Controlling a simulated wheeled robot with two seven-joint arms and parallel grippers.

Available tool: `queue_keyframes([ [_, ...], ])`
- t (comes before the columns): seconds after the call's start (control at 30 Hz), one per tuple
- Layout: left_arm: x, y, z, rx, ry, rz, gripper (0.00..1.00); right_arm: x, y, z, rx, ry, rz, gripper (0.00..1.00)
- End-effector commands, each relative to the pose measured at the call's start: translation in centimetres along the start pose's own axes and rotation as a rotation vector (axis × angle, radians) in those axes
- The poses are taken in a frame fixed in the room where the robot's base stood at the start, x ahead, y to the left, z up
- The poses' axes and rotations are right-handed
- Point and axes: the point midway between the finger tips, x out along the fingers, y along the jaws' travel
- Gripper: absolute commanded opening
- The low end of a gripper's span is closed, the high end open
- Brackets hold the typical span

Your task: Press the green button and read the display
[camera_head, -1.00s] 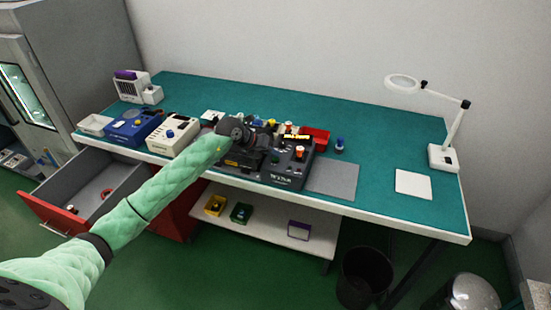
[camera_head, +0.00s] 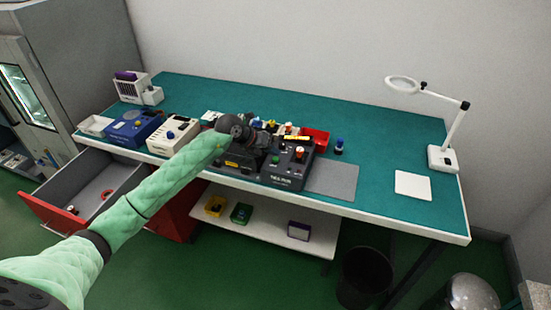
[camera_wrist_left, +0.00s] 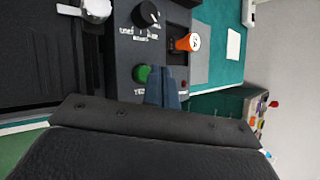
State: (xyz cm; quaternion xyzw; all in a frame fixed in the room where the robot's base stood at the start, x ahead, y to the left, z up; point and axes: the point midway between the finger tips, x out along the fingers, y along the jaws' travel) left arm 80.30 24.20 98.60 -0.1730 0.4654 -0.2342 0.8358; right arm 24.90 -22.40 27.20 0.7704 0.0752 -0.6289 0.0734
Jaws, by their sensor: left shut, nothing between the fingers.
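A dark test unit (camera_head: 287,172) stands at the front edge of the bench. The green button (camera_head: 275,159) is on its top face. In the left wrist view the green button (camera_wrist_left: 142,73) sits between a black knob (camera_wrist_left: 147,14) and printed lettering. My right gripper is not in view.
An orange knob (camera_wrist_left: 187,43) stands on the unit. Left of it are a cream box (camera_head: 174,136) and a blue box (camera_head: 134,128). A grey mat (camera_head: 333,180) lies to the right. A magnifier lamp (camera_head: 444,157) stands at the far right. An open drawer (camera_head: 85,190) juts out below left.

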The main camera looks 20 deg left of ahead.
Motion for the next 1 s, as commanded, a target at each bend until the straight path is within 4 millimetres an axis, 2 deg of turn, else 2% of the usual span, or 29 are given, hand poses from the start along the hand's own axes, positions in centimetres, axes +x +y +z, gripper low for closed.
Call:
queue_keyframes([
  [0.33,-0.3,-0.2,0.2,0.0,-0.001,0.0,0.0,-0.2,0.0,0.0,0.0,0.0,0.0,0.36],
  [1.0,-3.5,-2.5,2.5,0.0,0.0,0.001,0.0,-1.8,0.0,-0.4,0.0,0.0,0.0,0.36],
])
